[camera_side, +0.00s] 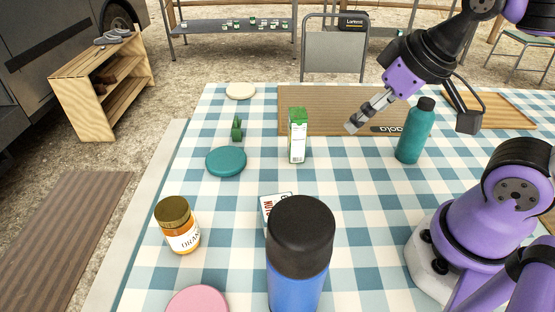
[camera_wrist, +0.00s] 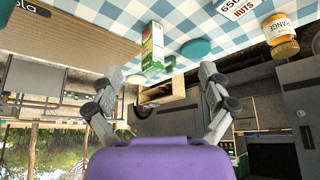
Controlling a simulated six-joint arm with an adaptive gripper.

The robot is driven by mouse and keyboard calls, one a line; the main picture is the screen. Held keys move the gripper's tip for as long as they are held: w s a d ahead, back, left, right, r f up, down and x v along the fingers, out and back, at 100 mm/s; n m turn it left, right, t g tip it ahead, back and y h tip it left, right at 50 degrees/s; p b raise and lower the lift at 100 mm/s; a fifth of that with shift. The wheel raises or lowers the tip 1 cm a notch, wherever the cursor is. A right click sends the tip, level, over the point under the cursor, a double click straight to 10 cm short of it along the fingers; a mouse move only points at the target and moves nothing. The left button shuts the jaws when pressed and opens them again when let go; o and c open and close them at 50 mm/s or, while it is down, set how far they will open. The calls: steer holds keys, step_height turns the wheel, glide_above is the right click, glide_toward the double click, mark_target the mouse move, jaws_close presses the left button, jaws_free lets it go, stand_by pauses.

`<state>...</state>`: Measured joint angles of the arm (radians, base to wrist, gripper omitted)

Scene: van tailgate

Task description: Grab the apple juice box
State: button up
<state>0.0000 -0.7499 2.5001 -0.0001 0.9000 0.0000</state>
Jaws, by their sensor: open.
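The juice box (camera_side: 298,138) is a small upright carton, white with green, standing on the checked tablecloth left of my gripper in the side view. Its front edge is clear of other objects. In the wrist view the juice box (camera_wrist: 153,46) appears above and between the spread fingers, beyond their tips. My gripper (camera_side: 411,124) is open and empty, held above the right part of the table. The same gripper (camera_wrist: 160,72) shows both fingers wide apart in the wrist view. The carton's printed name is too small to read.
A teal bottle (camera_side: 416,130) stands close to my gripper in the side view. A wooden board (camera_side: 330,97) lies behind the carton, a teal disc (camera_side: 226,161) to its left. An orange jar (camera_side: 177,226), a nuts box (camera_side: 272,203) and a blue bottle (camera_side: 297,285) stand nearer the camera.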

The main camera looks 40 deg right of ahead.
steer(key=n+g+y, duration=0.3)
steer(key=n+y, duration=0.1)
steer(key=n, duration=0.6)
glide_above(288, 137)
steer(key=s+d, duration=0.3)
steer(key=d, duration=0.1)
step_height(288, 137, down, 2)
steer(key=shift+h, duration=0.3)
steer(key=x, duration=1)
steer(key=shift+w+a+f, duration=0.1)
steer(key=shift+f, duration=0.05)
steer(key=c, duration=1.4)
